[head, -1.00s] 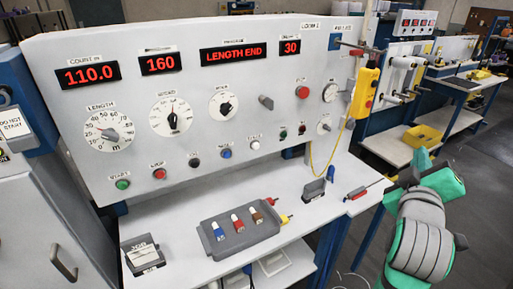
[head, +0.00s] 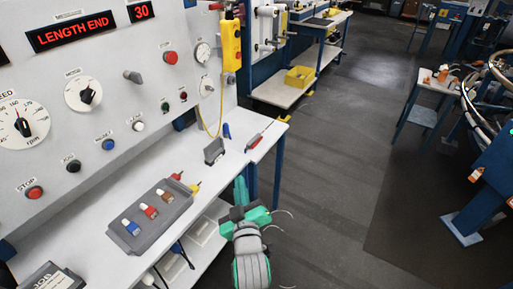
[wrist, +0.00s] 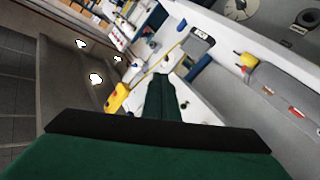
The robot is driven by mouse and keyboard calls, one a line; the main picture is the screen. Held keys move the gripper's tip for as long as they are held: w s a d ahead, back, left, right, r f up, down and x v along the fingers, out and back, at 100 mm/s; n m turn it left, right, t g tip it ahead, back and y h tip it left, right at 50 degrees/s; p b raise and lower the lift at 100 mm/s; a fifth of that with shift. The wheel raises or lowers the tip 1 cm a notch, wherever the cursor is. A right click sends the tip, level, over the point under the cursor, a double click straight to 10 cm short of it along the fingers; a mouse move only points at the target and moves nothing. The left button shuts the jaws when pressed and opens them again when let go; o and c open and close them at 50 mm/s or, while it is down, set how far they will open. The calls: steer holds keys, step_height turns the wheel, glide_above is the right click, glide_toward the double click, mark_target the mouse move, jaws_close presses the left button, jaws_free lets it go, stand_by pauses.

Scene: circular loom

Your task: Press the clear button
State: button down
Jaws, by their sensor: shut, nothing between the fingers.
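The button panel (head: 110,95) is a tilted light-grey face on the left in the head view. Its lower row has a red stop button (head: 35,192), a black jog button (head: 73,165), a blue button (head: 107,144) and a white button (head: 138,125). The white one seems to be the clear button, but its label is too small to read surely. My gripper (head: 241,184) is shut and empty, right of the table's front edge and well apart from the buttons. The wrist view shows its green fingers (wrist: 160,95) together, with no button clearly visible there.
A grey tray (head: 118,238) with blue, red and brown-topped pieces lies on the white table (head: 60,240). A small grey stand (head: 214,151) and a red-handled tool (head: 254,141) lie further back. A yellow pendant (head: 231,45) hangs at the panel's right end.

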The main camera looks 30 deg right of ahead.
steer(key=s+a+f+m+y, duration=0.1)
steer(key=s+a+f+y, duration=0.1)
steer(key=s+a+f, duration=1.15)
steer(key=s+a+f+y, duration=0.1)
steer(key=s+a+y, duration=0.1)
steer(key=s, duration=0.8)
steer(key=s+a+f+m+y, duration=0.1)
steer(key=s+a, duration=0.4)
steer(key=s, duration=0.6)
steer(key=shift+s+g+y, duration=0.2)
steer(key=shift+g+y, duration=0.1)
steer(key=shift+y, duration=0.1)
steer(key=shift+a+f, duration=0.1)
